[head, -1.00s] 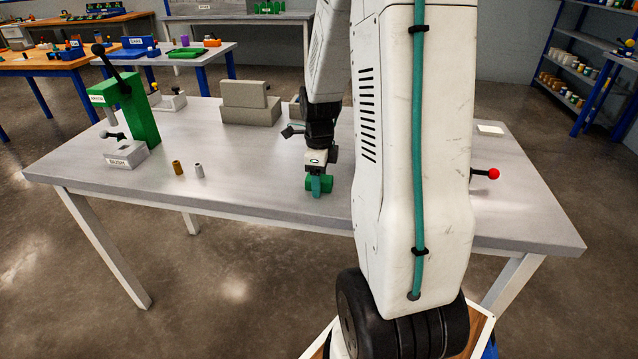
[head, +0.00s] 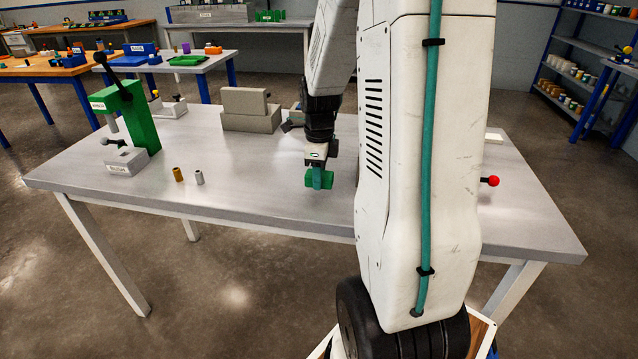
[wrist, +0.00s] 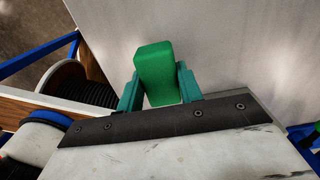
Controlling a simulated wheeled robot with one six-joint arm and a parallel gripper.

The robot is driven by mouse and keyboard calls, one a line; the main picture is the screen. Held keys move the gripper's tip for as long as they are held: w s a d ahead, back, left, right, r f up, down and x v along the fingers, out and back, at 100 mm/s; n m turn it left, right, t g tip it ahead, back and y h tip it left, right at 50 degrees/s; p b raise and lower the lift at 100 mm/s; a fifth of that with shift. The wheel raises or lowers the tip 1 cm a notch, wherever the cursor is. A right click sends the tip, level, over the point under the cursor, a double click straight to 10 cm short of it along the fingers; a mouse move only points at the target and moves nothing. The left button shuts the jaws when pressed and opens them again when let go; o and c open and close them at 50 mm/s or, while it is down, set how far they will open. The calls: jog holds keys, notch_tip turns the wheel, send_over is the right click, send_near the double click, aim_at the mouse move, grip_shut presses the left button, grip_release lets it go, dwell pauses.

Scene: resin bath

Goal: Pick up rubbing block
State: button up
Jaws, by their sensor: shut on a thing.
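The rubbing block is a green block (wrist: 158,75), held between the two teal fingers of my gripper (wrist: 160,85) in the wrist view. In the head view my gripper (head: 318,180) is over the front part of the grey table (head: 250,195), with green ends of the block (head: 328,182) showing on the sides of the teal finger. The jaws are shut on the block. In the head view it looks to be slightly above the tabletop, but the exact gap cannot be told.
A green press (head: 132,115) stands at the table's left, with a brass bush (head: 178,174) and a grey bush (head: 199,178) near it. A grey stepped block (head: 250,120) sits at the back. A red-knobbed lever (head: 493,181) sticks out at the right. The table's front left is clear.

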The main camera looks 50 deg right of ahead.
jog(key=s+a, duration=0.2)
jog(key=s, duration=0.5)
jog(key=s+a+r, duration=0.1)
jog(key=s+a, duration=0.1)
jog(key=s, duration=0.6)
jog(key=shift+s+r, duration=0.25)
